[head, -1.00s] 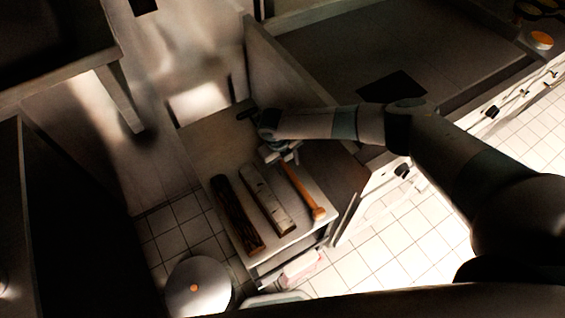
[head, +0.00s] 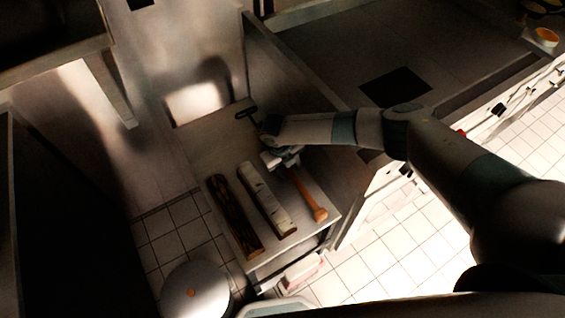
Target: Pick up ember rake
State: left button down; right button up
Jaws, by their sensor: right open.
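The ember rake (head: 307,197) lies on the light counter, with an orange-brown wooden handle pointing toward the near edge. Its dark crossbar head (head: 246,112) shows at the far end, beyond my arm. My right gripper (head: 283,163) is open, over the middle part of the rake at the upper end of the wooden handle. My wrist hides the shaft there, and I cannot tell whether the fingers are around it or just above it. My left gripper is not in view.
A pale birch log (head: 266,199) and a dark charred log (head: 234,217) lie left of the rake on the counter (head: 213,143). A panel wall (head: 290,75) rises on the right. A round metal lid (head: 197,290) stands low at the front left.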

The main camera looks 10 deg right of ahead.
grip_shut()
jog(key=shift+r, duration=0.1)
